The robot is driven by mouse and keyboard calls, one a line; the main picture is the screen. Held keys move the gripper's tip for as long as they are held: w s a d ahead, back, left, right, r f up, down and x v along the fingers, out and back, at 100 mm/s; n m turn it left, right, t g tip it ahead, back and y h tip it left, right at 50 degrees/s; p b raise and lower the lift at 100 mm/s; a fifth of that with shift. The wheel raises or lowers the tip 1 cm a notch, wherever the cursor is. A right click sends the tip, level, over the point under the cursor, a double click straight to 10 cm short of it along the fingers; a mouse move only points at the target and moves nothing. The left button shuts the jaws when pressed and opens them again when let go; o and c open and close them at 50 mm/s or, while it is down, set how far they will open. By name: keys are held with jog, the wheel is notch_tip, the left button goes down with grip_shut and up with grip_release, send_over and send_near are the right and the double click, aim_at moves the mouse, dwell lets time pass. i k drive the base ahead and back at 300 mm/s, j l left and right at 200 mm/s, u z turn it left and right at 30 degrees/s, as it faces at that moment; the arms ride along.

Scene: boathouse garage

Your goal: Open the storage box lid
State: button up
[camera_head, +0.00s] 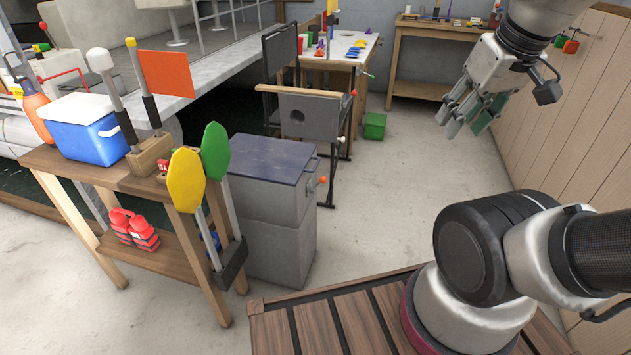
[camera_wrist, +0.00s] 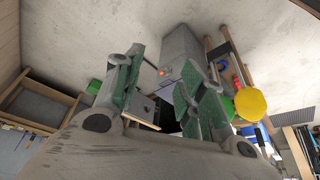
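The storage box is a grey box (camera_head: 267,201) with a flat dark blue lid (camera_head: 272,158). The lid lies closed, and a small orange knob (camera_head: 323,180) is at its right side. The box stands on a second grey block on the floor, right of the wooden side table. In the wrist view the grey box (camera_wrist: 176,45) and orange knob (camera_wrist: 162,72) appear beyond the fingers, with the box partly hidden by the right finger. My gripper (camera_head: 462,113) is raised at the upper right, well away from the box. In the wrist view its fingers (camera_wrist: 162,58) are spread and empty.
The wooden side table (camera_head: 110,176) holds a blue cooler (camera_head: 88,133), with yellow (camera_head: 186,180) and green (camera_head: 215,150) paddles close to the box's left. A dark folding chair (camera_head: 310,115) stands behind the box. Clear floor lies to its right, before the wooden wall (camera_head: 570,120).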

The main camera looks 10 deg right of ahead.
aim_at(284, 162)
jog(key=i+j, duration=0.3)
jog(key=i, duration=0.15)
jog(key=i+j+u, duration=0.15)
jog(key=i, duration=0.3)
jog(key=j, duration=0.1)
